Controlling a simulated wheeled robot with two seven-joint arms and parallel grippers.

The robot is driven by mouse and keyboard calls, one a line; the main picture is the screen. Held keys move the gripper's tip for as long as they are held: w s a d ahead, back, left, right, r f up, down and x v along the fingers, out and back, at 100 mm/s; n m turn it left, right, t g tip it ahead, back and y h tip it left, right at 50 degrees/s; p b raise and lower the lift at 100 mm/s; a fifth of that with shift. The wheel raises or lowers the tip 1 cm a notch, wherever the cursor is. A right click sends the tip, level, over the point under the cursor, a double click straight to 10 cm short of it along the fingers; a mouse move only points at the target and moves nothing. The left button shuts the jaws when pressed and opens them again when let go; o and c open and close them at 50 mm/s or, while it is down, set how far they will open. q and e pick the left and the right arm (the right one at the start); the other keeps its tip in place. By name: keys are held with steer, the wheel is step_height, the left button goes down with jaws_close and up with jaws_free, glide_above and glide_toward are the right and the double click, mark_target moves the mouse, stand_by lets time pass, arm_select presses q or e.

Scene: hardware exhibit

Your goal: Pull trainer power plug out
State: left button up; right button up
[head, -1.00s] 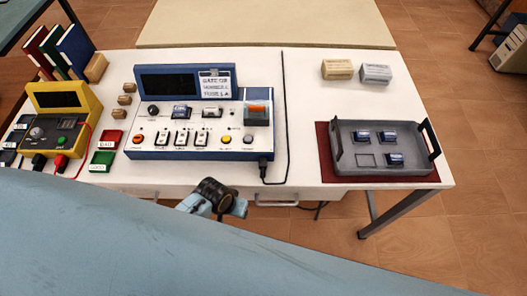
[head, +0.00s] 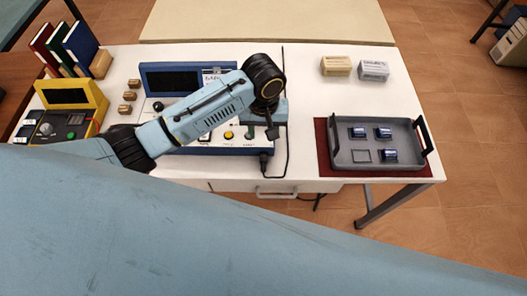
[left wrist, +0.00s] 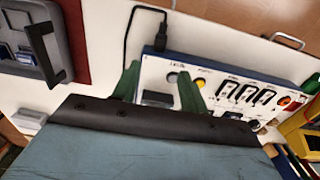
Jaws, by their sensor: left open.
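The blue-and-white trainer (head: 190,78) stands on the white table, partly covered by my left arm. Its black power plug (head: 264,161) sits at the trainer's front right edge, with a black cord (head: 287,105) running beside it. In the left wrist view the plug (left wrist: 161,38) is at the trainer's edge, beyond the fingertips. My left gripper (head: 268,131) is over the trainer's right end, behind the plug in the head view. In the left wrist view its green fingers (left wrist: 158,73) are apart and empty, with a dark block on the panel between them. My right gripper is not in view.
A grey tray (head: 342,160) with blue parts lies on a red mat to the right. Two small boxes (head: 336,66) stand behind it. A yellow meter (head: 75,96), books (head: 80,45) and wooden blocks are at the left. Bare table lies between cord and tray.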

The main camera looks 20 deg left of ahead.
mark_target(264, 157)
arm_select(q)
step_height(264, 157, down, 13)
steer(key=shift+f+b, duration=0.1)
steer(key=shift+b, duration=0.75)
jaws_close()
